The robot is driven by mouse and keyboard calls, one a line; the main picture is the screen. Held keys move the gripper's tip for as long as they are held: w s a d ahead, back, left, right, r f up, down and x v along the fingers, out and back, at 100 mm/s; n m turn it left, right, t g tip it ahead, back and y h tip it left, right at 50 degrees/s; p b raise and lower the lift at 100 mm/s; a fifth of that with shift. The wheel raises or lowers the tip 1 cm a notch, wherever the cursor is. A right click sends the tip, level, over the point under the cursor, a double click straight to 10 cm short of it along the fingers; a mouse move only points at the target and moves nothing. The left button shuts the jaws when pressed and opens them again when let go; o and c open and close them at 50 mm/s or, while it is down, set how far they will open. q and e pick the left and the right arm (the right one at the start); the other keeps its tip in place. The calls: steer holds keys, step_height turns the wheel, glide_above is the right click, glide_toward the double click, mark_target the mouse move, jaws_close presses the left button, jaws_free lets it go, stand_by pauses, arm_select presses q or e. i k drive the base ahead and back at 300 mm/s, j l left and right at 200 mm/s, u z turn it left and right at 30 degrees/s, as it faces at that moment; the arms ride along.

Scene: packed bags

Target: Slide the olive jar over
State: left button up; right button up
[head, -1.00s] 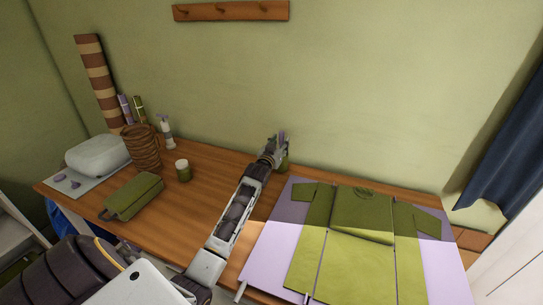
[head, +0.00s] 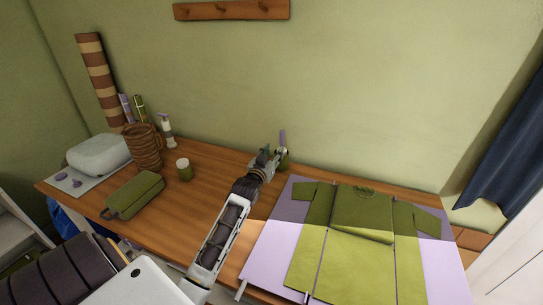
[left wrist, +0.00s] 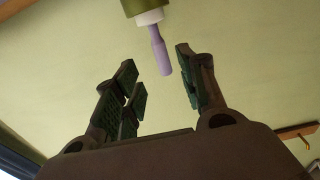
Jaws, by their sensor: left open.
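A small olive jar with a white lid (head: 184,172) stands upright on the wooden table, left of my left arm. A slim olive bottle with a purple top (head: 285,157) stands at the back of the table, by the wall. My left gripper (head: 271,154) is just left of and in front of this bottle, open and empty. In the left wrist view, the bottle's purple top (left wrist: 161,52) and white collar show inverted at the top, between the open fingers' directions; contact cannot be told. My right gripper is not in view.
A brown ribbed basket (head: 145,148), a green pouch (head: 134,195), a grey bag (head: 98,154) and a white pump bottle (head: 166,130) stand at the left. A folded green garment (head: 350,240) lies on a pale board at the right. Table between jar and arm is clear.

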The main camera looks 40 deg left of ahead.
mark_target(186, 174)
steer(key=u, duration=1.95)
